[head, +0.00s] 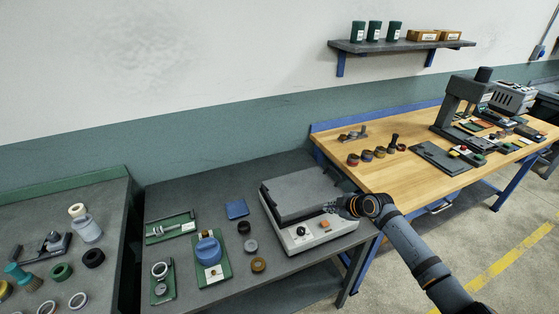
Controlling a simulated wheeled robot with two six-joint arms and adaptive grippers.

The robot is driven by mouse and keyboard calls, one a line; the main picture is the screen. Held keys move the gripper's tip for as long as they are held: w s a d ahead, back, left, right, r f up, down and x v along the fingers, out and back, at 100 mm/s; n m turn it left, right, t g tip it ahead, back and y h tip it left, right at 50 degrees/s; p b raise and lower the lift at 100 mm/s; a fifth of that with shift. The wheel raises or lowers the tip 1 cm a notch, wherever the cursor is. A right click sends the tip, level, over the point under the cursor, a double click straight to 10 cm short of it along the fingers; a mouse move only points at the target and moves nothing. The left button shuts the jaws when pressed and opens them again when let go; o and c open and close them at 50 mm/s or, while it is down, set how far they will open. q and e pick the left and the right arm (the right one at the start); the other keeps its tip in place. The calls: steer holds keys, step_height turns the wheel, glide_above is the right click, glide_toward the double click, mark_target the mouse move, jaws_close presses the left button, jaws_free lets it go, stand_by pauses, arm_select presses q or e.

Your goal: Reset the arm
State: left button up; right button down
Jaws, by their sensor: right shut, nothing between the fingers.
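My right arm comes in from the lower right of the head view. Its gripper (331,207) is shut and empty at the right front corner of a grey and white machine (308,233), which looks like the ring grinder. The gripper is above or against the front edge of the machine's grey top; I cannot tell whether they touch. The machine's front panel has a dark knob (301,231) and an orange button (324,224). My left gripper is not in view.
Left of the machine, the dark bench holds a green tray with a blue round part (208,249), a blue pad (237,209) and several small rings. A wooden table (390,180) with tools stands to the right. A shelf (400,46) hangs on the wall. Open floor lies at lower right.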

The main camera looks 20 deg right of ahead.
steer(key=s+a+f+m+g, duration=0.3)
steer(key=s+a+f, duration=0.2)
steer(key=s+a, duration=0.65)
steer(key=s+a+r+m+g+h, duration=0.15)
steer(key=s+m, duration=0.25)
steer(key=s, duration=0.4)
steer(key=s+r+m+g+h, duration=0.15)
steer(key=s+m, duration=0.25)
steer(key=s, duration=0.4)
step_height(320, 180, down, 24)
steer(key=s+d+b, duration=0.1)
steer(key=s+d, duration=0.1)
steer(key=s+d+f+g, duration=0.1)
steer(key=s+f, duration=1.8)
steer(key=shift+d+f+m+g+b, duration=0.15)
steer(key=shift+d+m+g+b, duration=0.15)
steer(key=shift+m+b, duration=0.1)
